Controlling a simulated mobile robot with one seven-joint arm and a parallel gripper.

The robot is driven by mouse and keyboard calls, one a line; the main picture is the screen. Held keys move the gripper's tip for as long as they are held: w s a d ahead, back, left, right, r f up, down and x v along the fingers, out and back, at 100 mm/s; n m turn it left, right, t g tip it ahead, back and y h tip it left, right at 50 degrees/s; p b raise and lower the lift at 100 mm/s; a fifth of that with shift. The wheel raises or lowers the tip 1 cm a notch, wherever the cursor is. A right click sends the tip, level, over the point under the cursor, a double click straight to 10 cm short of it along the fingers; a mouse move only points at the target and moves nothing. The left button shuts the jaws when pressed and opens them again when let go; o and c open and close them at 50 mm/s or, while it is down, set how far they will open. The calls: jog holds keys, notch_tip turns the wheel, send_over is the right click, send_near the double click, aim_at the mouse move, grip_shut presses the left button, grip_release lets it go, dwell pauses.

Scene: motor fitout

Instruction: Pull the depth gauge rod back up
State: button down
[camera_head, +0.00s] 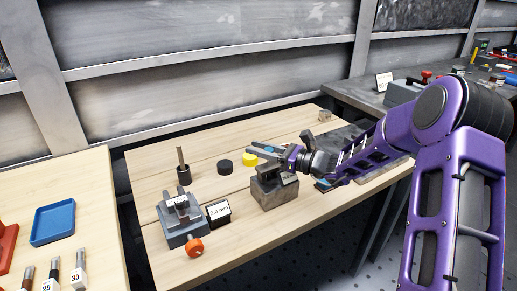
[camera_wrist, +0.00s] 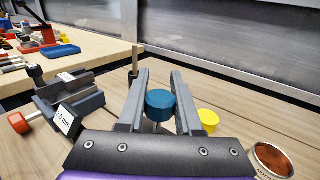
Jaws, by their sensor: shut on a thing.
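My gripper (camera_head: 258,149) reaches leftward above a grey metal block (camera_head: 275,192) near the middle of the bench. In the wrist view its two straight grey fingers (camera_wrist: 160,82) lie on either side of a teal round knob (camera_wrist: 160,101), shut on it. The knob looks like the top of the depth gauge rod. In the head view the knob is hidden by the gripper.
Behind are an upright rod in a dark base (camera_head: 183,172), a black disc (camera_head: 224,167) and a yellow disc (camera_head: 249,159).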

notch_tip(320, 180, up, 3)
jog(key=shift+r+p, duration=0.1)
jog(key=shift+p, duration=0.8)
jog(key=c, duration=0.6)
grip_release()
jog(key=p+v, duration=0.1)
jog(key=v, duration=1.6)
jog(key=shift+s+d, duration=0.1)
jog(key=shift+d, duration=0.2)
jog(key=shift+a, duration=0.1)
